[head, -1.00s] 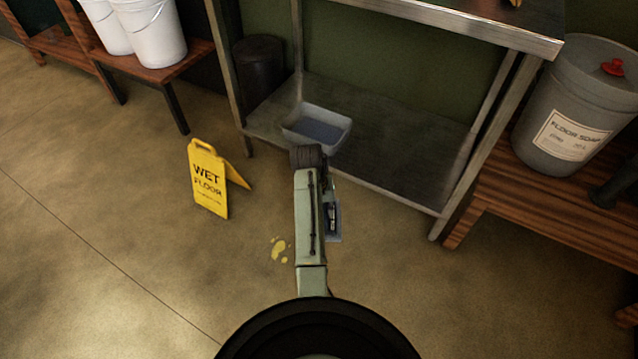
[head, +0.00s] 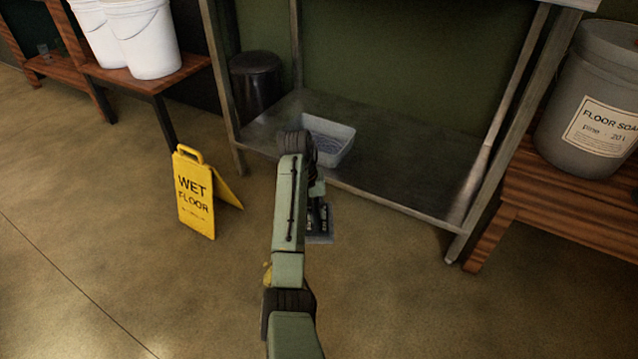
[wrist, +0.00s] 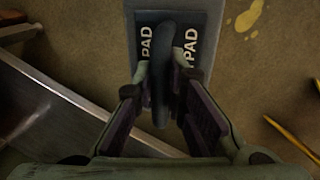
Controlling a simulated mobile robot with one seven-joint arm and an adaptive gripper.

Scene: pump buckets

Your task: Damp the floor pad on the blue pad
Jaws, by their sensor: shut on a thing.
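The floor pad (head: 322,240) is a flat grey-blue plate with a dark lettered top and an upright dark handle. In the wrist view, my gripper (wrist: 160,75) is shut on the handle (wrist: 162,105), and the word PAD shows on both sides of it on the pad (wrist: 205,40). A pale tray (head: 345,155) with a blue-grey bottom, which may be the blue pad, sits on the low metal shelf. My arm partly covers the tray. My gripper (head: 317,200) and the floor pad are in front of the shelf edge, apart from the tray.
A yellow wet-floor sign (head: 195,195) stands at the left. A yellow spill (wrist: 248,17) lies on the floor, mostly behind my arm in the head view. The metal shelf (head: 410,165) has free room right of the tray. A shelf leg (head: 480,185) and wooden bench (head: 540,200) are at the right.

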